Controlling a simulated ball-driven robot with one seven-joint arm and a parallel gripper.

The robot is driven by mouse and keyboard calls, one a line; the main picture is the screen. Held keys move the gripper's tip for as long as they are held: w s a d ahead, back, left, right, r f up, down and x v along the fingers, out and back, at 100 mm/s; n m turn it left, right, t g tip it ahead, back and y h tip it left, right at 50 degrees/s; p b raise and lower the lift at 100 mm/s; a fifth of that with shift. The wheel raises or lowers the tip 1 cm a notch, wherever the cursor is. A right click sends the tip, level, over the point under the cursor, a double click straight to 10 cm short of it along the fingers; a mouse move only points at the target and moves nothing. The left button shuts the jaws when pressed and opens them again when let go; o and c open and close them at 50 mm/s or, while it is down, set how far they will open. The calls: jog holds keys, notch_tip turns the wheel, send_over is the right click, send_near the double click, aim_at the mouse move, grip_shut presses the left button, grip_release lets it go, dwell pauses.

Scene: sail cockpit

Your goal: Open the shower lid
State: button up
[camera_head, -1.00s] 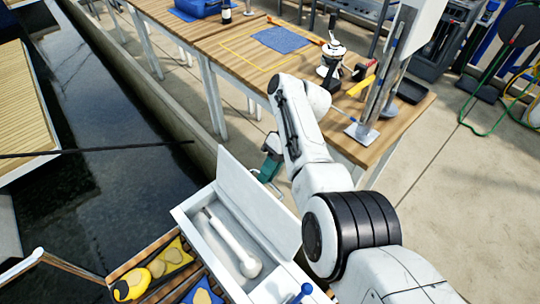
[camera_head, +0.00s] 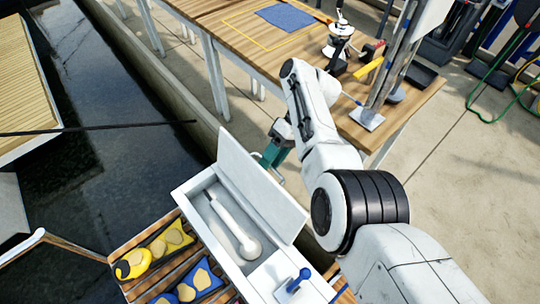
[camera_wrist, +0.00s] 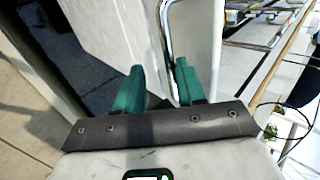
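The shower box (camera_head: 183,197) is white and open at the top, with a white shower handset (camera_head: 236,225) lying inside. Its white lid (camera_head: 262,188) stands raised, roughly upright, along the box's right side. My gripper (camera_head: 266,160) is behind the lid on its outer side, its tips partly hidden by the lid's top edge. In the wrist view my gripper's two teal fingers (camera_wrist: 158,68) are apart, with a bent metal tube (camera_wrist: 165,35) showing between or just beyond them. No held thing shows between them. I cannot tell whether a finger touches the lid.
A blue-handled lever (camera_head: 298,281) stands at the box's near end. Slatted wood with a yellow item (camera_head: 133,263) and blue and yellow pouches (camera_head: 200,281) lies left of it. Dark water (camera_head: 110,160) is beyond. A wooden table (camera_head: 250,50) stands at the back.

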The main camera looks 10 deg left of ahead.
jog(key=shift+d+r, duration=0.1)
jog(key=shift+d, duration=0.2)
